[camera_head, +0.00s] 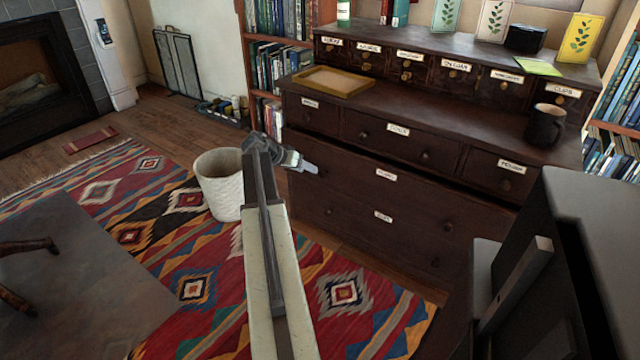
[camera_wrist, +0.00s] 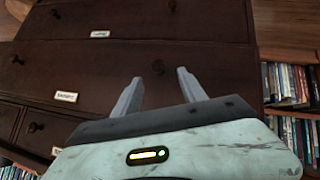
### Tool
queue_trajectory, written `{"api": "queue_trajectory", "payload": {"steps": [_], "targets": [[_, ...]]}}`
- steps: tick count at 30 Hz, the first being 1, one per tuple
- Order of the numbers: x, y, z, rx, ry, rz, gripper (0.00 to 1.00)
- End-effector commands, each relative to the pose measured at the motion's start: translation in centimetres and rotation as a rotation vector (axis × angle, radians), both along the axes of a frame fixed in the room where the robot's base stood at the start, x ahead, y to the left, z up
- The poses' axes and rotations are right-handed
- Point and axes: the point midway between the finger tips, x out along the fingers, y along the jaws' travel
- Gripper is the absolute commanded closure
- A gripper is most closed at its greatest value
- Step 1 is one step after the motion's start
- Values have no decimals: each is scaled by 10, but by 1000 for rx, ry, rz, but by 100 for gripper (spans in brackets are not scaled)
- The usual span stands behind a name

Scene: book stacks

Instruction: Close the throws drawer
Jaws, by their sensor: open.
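A dark wooden chest of drawers (camera_head: 400,190) stands at the right. It has a row of small labelled drawers on top, a row of three below, and two wide drawers at the bottom. The labels are too small to read surely, so I cannot confirm which says throws. The upper wide drawer (camera_head: 386,186) shows a dark gap along its top right and seems to stick out a little. My gripper (camera_head: 308,166) is at the chest's left front.
A white woven basket (camera_head: 220,185) stands on the patterned rug (camera_head: 190,285), left of my arm. A wooden tray (camera_head: 333,82) and a dark mug (camera_head: 545,126) sit on the chest. Bookshelves flank it.

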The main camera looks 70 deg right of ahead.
Motion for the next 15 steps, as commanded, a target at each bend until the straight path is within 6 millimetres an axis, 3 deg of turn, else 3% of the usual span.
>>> {"api": "queue_trajectory", "payload": {"steps": [8,15], "targets": [[-9,-10,-6,-8,0,-12,51],[-24,-35,-38,-6,-1,-12,51]]}}
